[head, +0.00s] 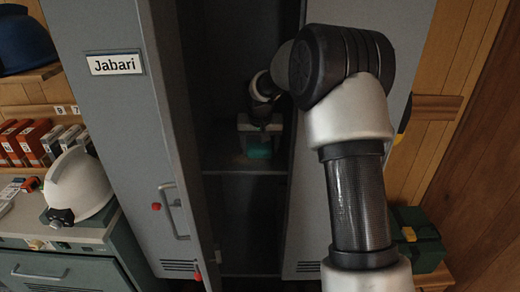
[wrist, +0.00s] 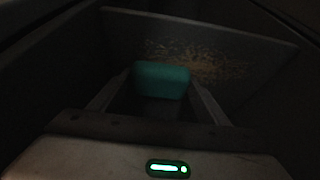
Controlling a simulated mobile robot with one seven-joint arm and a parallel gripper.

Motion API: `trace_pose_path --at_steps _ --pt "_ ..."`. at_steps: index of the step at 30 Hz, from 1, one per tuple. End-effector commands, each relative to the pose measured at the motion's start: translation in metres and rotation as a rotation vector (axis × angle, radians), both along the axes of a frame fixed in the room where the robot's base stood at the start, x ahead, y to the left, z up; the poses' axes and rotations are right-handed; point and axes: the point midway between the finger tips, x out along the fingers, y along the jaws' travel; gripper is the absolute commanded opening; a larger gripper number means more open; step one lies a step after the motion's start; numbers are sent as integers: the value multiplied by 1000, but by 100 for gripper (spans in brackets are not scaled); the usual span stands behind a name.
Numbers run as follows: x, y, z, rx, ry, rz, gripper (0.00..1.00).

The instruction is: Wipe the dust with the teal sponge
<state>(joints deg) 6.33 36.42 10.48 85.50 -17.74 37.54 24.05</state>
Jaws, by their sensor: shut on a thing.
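The teal sponge (wrist: 161,80) is between the two fingers of my gripper (wrist: 160,92) in the wrist view. In the head view, my gripper (head: 259,137) reaches into the open grey locker and is shut on the sponge (head: 259,151), low over the inner shelf (head: 245,166). Brownish speckled dust (wrist: 215,64) lies on the shelf, beyond and to the right of the sponge in the wrist view. The sponge hides part of the shelf. I cannot tell whether its underside touches the shelf.
The locker's left door (head: 128,120), labelled Jabari, stands open, and its other door is partly behind my arm. A white helmet (head: 78,186) sits on a cabinet at left. A dark green case (head: 418,238) is at lower right. The locker interior is narrow and dark.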

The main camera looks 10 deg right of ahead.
Motion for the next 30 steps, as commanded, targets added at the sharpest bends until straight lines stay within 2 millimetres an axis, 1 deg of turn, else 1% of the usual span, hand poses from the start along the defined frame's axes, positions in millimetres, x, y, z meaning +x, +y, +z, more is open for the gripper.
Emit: trace_pose_path --at_steps 3,8,18,20,23,30 --pt "6 -1 -1 1 1 -1 52" --pt "8 0 -2 0 2 0 52" --pt "13 23 -1 1 1 1 52" --pt "13 25 -1 0 1 0 52" --pt "8 26 -3 0 2 0 52" --pt "-13 29 -4 -1 2 1 52"
